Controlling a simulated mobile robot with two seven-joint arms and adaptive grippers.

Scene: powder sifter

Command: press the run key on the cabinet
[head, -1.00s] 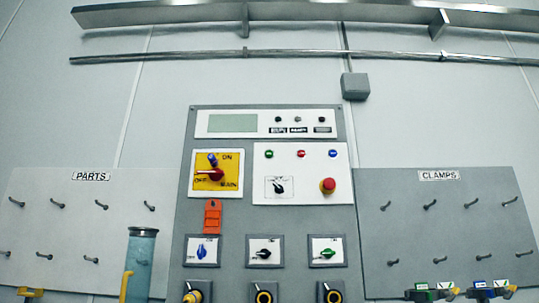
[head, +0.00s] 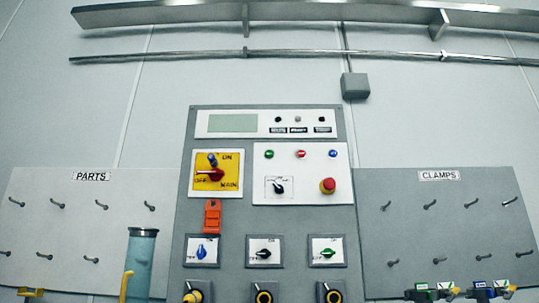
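The grey cabinet (head: 306,218) stands upright against the wall in the middle of the head view. Its top strip has a blank greenish display (head: 232,123) and several small round keys with dark labels under them (head: 298,130); the labels are too small to read, so I cannot tell which is the run key. Below are a yellow main switch panel (head: 230,182) with a red handle, and a white panel with green, red and blue round parts (head: 301,154), a black selector (head: 279,188) and a red mushroom button (head: 327,186). Neither gripper shows.
An orange tag (head: 212,216) hangs below the main switch. Lower knobs are blue, black and green. A parts pegboard (head: 60,222) with a blue-green cylinder (head: 143,264) is left; a clamps pegboard (head: 450,222) with several clamps is right. A shelf and rail run above.

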